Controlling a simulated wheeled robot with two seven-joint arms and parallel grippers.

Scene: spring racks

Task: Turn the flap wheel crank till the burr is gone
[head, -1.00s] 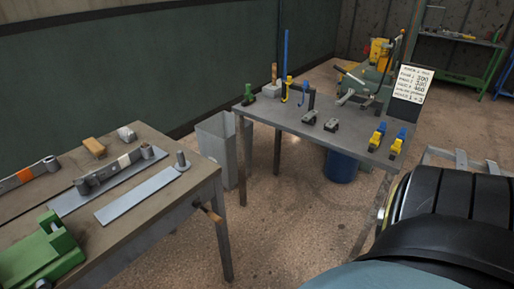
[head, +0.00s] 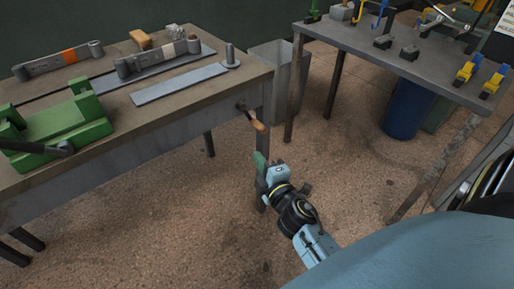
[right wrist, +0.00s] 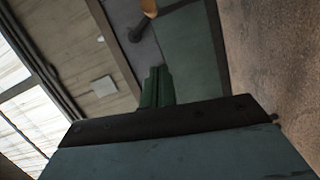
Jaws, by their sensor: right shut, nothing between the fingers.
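A crank with a wooden handle (head: 254,119) sticks out from the right end of the left workbench (head: 150,165). Its handle also shows at the top edge of the right wrist view (right wrist: 149,8), with a dark crank arm (right wrist: 138,33) beside it. My right gripper (head: 260,157) is shut and empty, below the crank and apart from it. Its green fingers show in the right wrist view (right wrist: 156,85), pointing toward the bench end. I cannot make out the flap wheel or a burr. My left gripper is not in view.
On the left bench stand a green vice-like fixture (head: 68,128), a flat steel strip (head: 180,84) and leaf-spring parts (head: 160,60). A grey bin (head: 278,80) stands between the benches. A second table (head: 400,65) with small tools is at upper right. The floor around my gripper is clear.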

